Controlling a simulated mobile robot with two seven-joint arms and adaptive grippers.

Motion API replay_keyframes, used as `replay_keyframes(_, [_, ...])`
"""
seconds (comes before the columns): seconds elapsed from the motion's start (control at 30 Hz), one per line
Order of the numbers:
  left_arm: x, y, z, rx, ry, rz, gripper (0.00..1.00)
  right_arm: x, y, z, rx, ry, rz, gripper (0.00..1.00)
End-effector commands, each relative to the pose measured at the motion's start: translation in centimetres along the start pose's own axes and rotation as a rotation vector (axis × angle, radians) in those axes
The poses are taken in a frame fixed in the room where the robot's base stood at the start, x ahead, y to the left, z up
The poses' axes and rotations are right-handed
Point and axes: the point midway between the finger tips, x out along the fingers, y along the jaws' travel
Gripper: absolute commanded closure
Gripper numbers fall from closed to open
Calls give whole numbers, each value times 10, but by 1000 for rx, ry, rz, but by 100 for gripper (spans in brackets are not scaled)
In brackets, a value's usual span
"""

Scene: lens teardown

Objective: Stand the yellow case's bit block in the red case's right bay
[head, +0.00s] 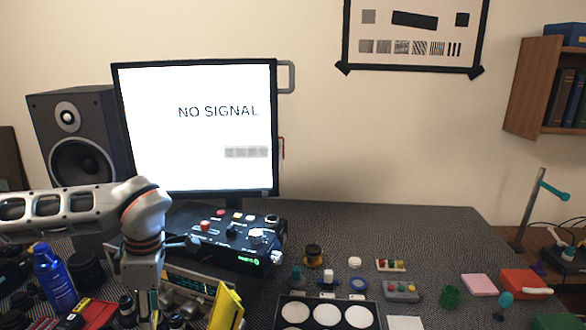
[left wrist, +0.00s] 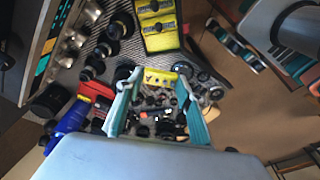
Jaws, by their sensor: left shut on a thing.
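My left gripper (head: 146,312) reaches down at the bottom left of the head view, its fingertips not clear there. In the left wrist view its teal-padded fingers (left wrist: 157,78) are shut on a small yellow bit block (left wrist: 160,79) with dark bits in it. A yellow case (left wrist: 160,28) stands at the top of the wrist view; yellow also shows right of the gripper in the head view (head: 226,306). A red case (head: 75,318) is at the bottom left of the head view, and red shows left of the fingers (left wrist: 97,89). Its right bay cannot be made out. My right gripper is not in view.
A blue bottle (head: 55,280) stands left of the gripper. A black control box (head: 235,235) and a monitor (head: 195,125) stand behind it. Several small dark parts crowd the mat under the fingers. A tray with white discs (head: 328,302) lies to the right.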

Motion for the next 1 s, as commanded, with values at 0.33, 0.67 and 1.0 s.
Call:
replay_keyframes(0.33, [5,-19,20,822,-1,126,85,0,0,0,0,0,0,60])
replay_keyframes(0.67, [7,-41,38,1526,-2,233,85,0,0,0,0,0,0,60])
replay_keyframes(1.0, [6,-52,46,1845,0,281,85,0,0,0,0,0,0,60])
